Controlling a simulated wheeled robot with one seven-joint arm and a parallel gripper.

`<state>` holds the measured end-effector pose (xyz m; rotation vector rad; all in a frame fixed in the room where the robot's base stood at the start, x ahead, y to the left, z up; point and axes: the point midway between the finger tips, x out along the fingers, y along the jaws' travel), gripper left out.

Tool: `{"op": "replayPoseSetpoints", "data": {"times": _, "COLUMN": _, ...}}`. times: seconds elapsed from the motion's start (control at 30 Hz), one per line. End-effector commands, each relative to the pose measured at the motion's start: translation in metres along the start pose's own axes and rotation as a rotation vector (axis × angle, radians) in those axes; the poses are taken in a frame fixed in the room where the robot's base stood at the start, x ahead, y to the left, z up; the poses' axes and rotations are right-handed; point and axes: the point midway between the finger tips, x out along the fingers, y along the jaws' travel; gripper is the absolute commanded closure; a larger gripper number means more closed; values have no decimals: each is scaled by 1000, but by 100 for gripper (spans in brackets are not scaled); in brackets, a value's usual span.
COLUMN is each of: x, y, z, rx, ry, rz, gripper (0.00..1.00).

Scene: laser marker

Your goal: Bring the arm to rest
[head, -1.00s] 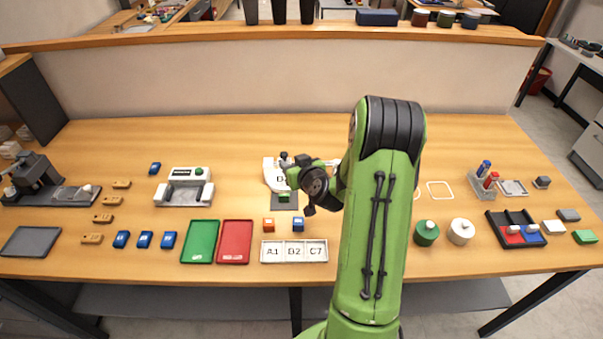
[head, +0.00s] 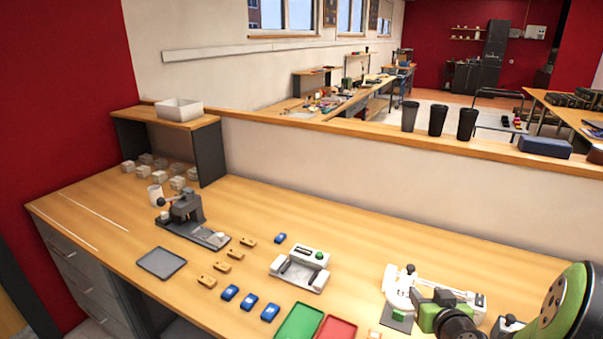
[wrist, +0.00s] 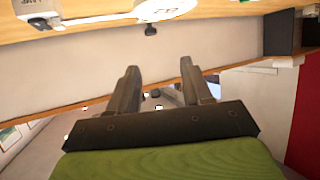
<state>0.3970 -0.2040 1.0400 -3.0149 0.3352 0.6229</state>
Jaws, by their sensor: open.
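My green and black arm (head: 560,312) reaches in at the lower right of the head view, and its far end is over the right part of the bench near the white laser marker (head: 394,283). The fingers of my gripper (wrist: 165,90) show in the wrist view, spread apart with nothing between them. The wrist view is upside down and shows the bench at its top and the room beyond the fingers. The fingertips cannot be made out in the head view.
The wooden bench (head: 215,222) holds a grey press (head: 187,210), a grey tray (head: 161,263), a white fixture (head: 301,268), a green tray (head: 299,322) and a red tray (head: 337,329). Several blue and tan blocks lie between them. A low partition (head: 330,200) runs along the back.

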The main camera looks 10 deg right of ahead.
Motion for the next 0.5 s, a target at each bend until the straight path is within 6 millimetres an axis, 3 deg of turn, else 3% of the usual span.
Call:
{"op": "replayPoseSetpoints", "data": {"times": 0.13, "x": -20, "y": -72, "z": -15, "rx": -123, "ry": -99, "rz": -173, "gripper": 51}}
{"op": "replayPoseSetpoints", "data": {"times": 0.23, "x": -51, "y": -118, "z": -15, "rx": -208, "ry": -221, "rz": -264, "gripper": 51}}
{"op": "replayPoseSetpoints", "data": {"times": 0.4, "x": -121, "y": -159, "z": -9, "rx": -288, "ry": -413, "rz": -293, "gripper": 51}}
{"op": "replayPoseSetpoints", "data": {"times": 0.5, "x": -168, "y": -166, "z": -4, "rx": -285, "ry": -505, "rz": -263, "gripper": 51}}
